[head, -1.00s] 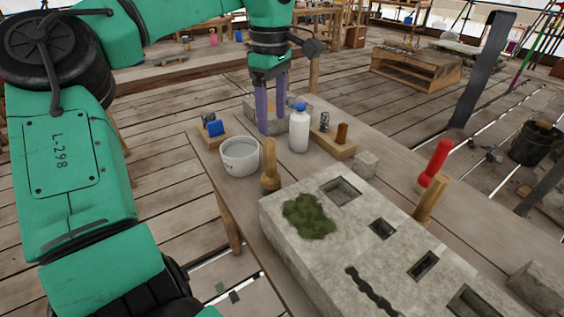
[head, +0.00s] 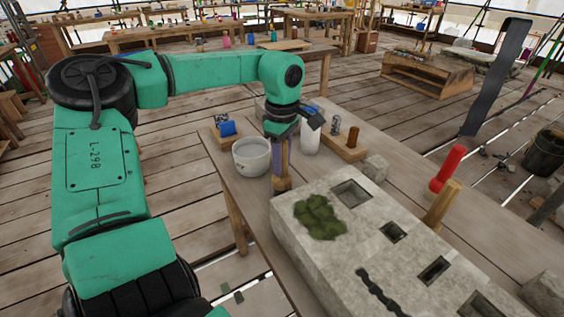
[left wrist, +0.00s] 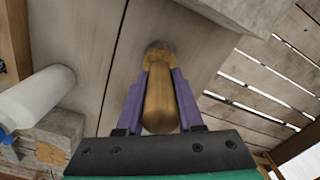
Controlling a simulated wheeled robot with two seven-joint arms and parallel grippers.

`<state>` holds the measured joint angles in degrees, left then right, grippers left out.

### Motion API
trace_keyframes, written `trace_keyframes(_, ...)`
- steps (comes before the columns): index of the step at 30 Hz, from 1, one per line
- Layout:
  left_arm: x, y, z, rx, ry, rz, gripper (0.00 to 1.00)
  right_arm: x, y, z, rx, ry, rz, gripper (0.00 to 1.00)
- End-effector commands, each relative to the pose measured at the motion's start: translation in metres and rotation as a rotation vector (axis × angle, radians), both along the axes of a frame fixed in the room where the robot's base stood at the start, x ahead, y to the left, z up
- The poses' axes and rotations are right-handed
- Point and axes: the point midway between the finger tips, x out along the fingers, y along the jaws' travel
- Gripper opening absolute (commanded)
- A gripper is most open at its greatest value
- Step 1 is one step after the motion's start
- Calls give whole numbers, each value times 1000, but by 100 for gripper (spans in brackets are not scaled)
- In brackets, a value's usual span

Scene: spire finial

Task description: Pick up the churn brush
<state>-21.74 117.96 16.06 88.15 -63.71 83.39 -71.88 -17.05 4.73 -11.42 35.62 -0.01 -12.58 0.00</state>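The churn brush (head: 281,184), with a wooden handle, stands upright on the table beside the stone block's near-left corner. My left gripper (head: 281,165) is over it, pointing down. In the left wrist view the brush's rounded wooden handle (left wrist: 159,102) lies between the two purple fingers of my left gripper (left wrist: 161,75), one on each side. The handle fills nearly all the space between them. Whether the fingers press on it or leave a thin gap I cannot tell. The brush's lower end shows dark against the tabletop. My right gripper is not in view.
A white bowl (head: 251,157) stands just left of the brush. A white bottle (head: 310,138) stands behind it. The large stone block (head: 350,230) with moss and square holes is close on the right. A red-handled tool (head: 447,168) stands beyond.

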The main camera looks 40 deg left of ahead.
Motion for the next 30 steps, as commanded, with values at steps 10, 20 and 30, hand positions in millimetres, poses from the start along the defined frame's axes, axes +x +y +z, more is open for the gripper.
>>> trace_keyframes(10,0,0,1,0,0,0,0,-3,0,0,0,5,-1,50)
trace_keyframes(20,1,1,41,4,-5,2,0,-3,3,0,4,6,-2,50)
trace_keyframes(30,1,0,165,5,-3,1,0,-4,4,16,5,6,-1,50)
